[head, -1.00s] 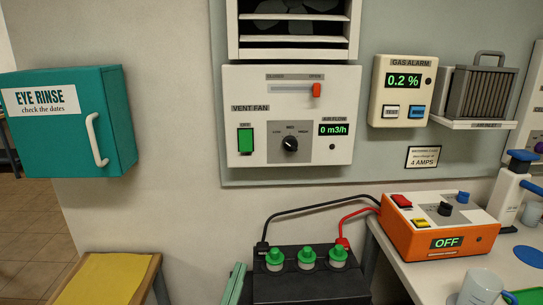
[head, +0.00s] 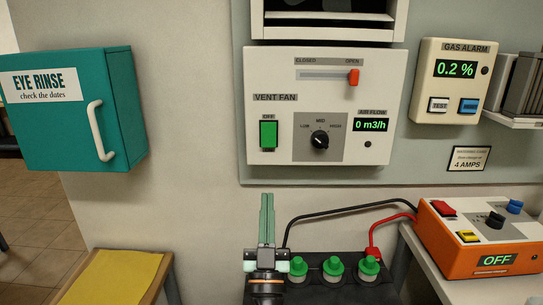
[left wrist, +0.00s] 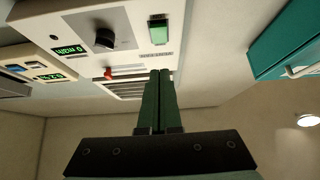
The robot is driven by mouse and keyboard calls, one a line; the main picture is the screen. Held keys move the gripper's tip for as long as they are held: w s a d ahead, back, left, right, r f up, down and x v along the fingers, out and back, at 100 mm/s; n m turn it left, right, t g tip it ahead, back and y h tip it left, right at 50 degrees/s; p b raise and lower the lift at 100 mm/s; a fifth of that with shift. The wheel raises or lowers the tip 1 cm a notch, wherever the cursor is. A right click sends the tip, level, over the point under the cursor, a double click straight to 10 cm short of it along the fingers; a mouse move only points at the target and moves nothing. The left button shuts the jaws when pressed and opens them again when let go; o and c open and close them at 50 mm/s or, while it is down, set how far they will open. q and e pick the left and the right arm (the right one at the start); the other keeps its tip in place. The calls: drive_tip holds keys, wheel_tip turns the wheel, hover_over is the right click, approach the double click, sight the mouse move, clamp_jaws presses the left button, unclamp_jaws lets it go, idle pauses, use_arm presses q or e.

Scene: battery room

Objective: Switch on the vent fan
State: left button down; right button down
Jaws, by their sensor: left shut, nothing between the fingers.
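The vent fan panel (head: 380,80) is a white box on the wall. Its green rocker switch (head: 268,134) sits at the lower left under an OFF label. The red slider (head: 353,77) is at the OPEN end. The air flow display (head: 371,125) reads 0 m3/h. My left gripper (head: 267,197) is shut and empty, pointing up below the switch, apart from it. In the left wrist view the panel shows upside down, with the green switch (left wrist: 159,31) beyond the shut fingers (left wrist: 158,74). My right gripper is not in view.
A black battery (head: 335,290) with green caps stands below, with red and black leads to an orange charger (head: 480,255) reading OFF. A gas alarm (head: 456,80) hangs to the right, a teal eye rinse cabinet (head: 70,125) to the left. The wall below the panel is clear.

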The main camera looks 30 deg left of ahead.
use_arm(q)
drive_tip(key=p, duration=0.1)
approach(269, 140)
wheel_tip(269, 140, up, 4)
drive_tip(key=w, duration=0.1)
drive_tip(key=w+a, duration=0.1)
drive_tip(key=w, duration=0.1)
drive_tip(key=shift+a+f+b, duration=0.25)
drive_tip(key=shift+a+b, duration=0.1)
drive_tip(key=shift+b, duration=0.05)
drive_tip(key=shift+w+a, duration=0.2)
drive_tip(key=shift+w, duration=0.3)
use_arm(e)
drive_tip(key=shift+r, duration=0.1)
